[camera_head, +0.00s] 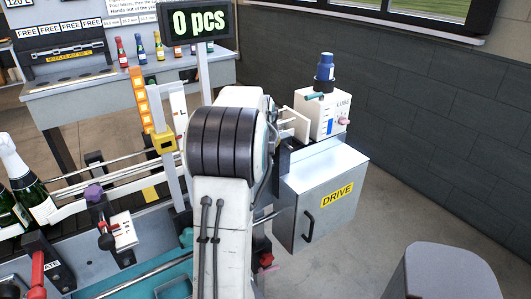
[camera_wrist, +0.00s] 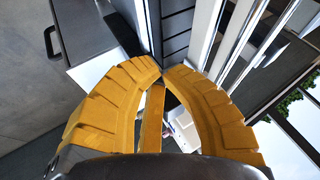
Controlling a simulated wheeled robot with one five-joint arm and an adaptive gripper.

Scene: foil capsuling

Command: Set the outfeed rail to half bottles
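In the head view, metal guide rails (camera_head: 120,172) run along the conveyor on the left; I cannot tell which is the outfeed rail, and no half-bottle setting is readable. A yellow clamp (camera_head: 163,140) sits on an upright there, beside an orange marked strip (camera_head: 140,98). A purple knob (camera_head: 93,192) stands nearer. My gripper is hidden behind my arm in the head view. In the wrist view my gripper (camera_wrist: 163,70) has curved yellow fingers with their tips together. A narrower yellow piece (camera_wrist: 152,118) shows between them. I see nothing held at the tips.
Dark foil-topped bottles (camera_head: 25,185) stand at the left. A grey DRIVE cabinet (camera_head: 322,195) with a LUBE unit (camera_head: 322,112) stands right of my arm. A counter sign (camera_head: 198,22) reads 0 pcs. A back bench (camera_head: 85,90) carries small coloured bottles.

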